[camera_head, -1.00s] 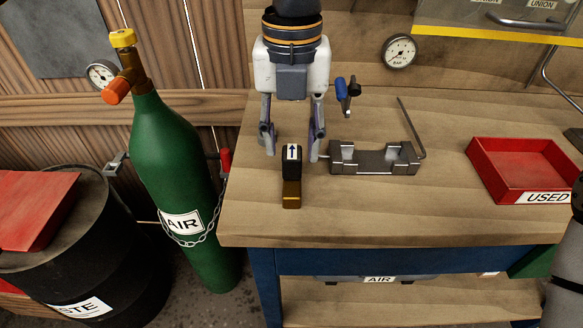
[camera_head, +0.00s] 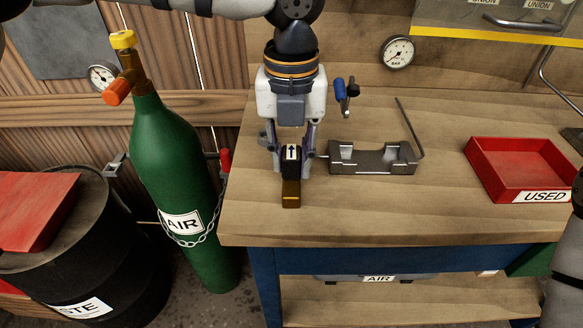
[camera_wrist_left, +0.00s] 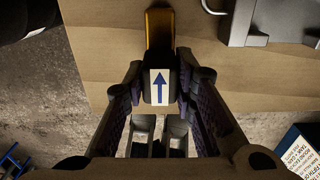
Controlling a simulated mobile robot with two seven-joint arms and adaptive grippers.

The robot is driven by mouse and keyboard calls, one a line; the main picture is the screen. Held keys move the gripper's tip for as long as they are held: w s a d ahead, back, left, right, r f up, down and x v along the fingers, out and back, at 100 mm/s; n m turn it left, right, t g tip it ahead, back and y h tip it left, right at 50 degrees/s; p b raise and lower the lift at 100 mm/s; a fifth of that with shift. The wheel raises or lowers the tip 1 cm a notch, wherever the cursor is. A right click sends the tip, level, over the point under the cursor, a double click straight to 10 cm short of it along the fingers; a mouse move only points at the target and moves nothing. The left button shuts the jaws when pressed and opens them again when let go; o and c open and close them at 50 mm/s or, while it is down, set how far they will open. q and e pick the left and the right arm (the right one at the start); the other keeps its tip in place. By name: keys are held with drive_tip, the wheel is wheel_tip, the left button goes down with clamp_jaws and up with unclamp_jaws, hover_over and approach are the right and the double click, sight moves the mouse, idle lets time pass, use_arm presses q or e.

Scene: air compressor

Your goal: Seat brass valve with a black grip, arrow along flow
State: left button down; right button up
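The brass valve (camera_head: 291,193) lies on the workbench near its front edge, brass end toward the front. Its black grip bears a white label with an arrow pointing away from me in the head view. My left gripper (camera_head: 291,165) reaches down over it, with its fingers closed in on both sides of the black grip. The left wrist view shows the grip and arrow label (camera_wrist_left: 161,87) between the finger pads, with the brass part (camera_wrist_left: 159,25) beyond. A grey metal bracket (camera_head: 373,160) with two raised ends stands just right of the valve. My right gripper is out of view.
A blue-handled tool (camera_head: 341,89) is behind the bracket, and a thin rod rises at its right. A red tray (camera_head: 480,178) marked USED sits at the right. A green AIR cylinder (camera_head: 175,160) stands left of the bench. The bench front is mostly clear.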

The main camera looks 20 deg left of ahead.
sight(292, 151)
use_arm(q)
drive_tip(key=shift+r+p, duration=0.6)
drive_tip(key=shift+r, duration=1.95)
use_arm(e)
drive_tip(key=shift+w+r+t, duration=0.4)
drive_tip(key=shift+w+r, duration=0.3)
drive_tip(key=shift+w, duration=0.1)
